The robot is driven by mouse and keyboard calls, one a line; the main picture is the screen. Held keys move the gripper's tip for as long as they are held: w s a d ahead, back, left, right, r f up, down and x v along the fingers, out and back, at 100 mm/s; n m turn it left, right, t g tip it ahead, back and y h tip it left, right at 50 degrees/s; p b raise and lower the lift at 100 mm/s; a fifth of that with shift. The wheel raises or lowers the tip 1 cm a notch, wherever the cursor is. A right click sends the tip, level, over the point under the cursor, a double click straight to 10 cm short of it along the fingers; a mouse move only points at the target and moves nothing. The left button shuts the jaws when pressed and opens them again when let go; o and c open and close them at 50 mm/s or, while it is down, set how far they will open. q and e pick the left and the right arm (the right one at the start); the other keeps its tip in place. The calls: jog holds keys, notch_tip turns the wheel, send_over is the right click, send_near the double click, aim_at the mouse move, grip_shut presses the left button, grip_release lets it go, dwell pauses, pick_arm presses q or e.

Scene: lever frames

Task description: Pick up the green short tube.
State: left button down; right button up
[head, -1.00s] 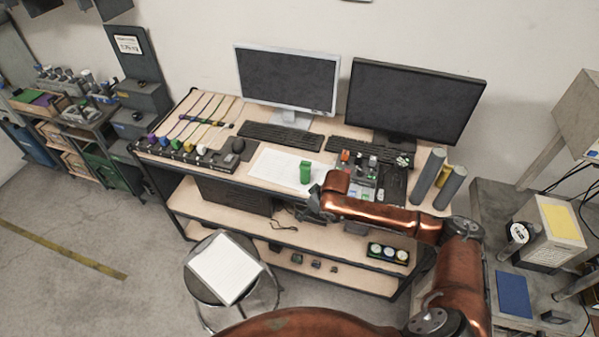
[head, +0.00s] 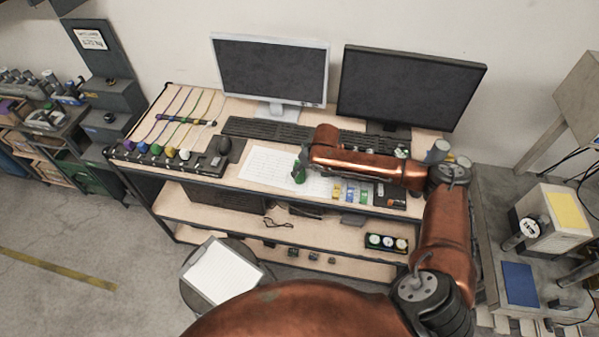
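The green short tube (head: 299,175) stands on the white paper sheet at the front of the desk, its upper part partly covered by my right gripper. My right gripper (head: 301,163) comes down over the tube from the copper arm reaching in from the right. Its fingers are small and dark and mostly hidden by the wrist, so I cannot tell whether they are closed on the tube. My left gripper is out of view.
Two monitors (head: 270,72) (head: 408,88) and a keyboard (head: 265,131) stand behind. A row of coloured knobs (head: 160,151) lies left. Grey cylinders (head: 440,150) stand at the right, partly behind my arm. A stool with paper (head: 222,272) is in front.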

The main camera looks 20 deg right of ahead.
jog(key=shift+w+a+f, duration=0.15)
jog(key=shift+f, duration=0.25)
jog(key=x, duration=0.3)
jog(key=shift+f+p, duration=0.35)
jog(key=shift+p, duration=0.05)
jog(key=shift+w+f, duration=0.2)
jog(key=shift+f, duration=0.3)
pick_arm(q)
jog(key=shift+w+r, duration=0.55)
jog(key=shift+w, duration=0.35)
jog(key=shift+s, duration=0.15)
pick_arm(e)
jog(key=shift+c, duration=0.7)
jog(key=c, duration=0.5)
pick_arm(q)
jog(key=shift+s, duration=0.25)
pick_arm(e)
grip_shut()
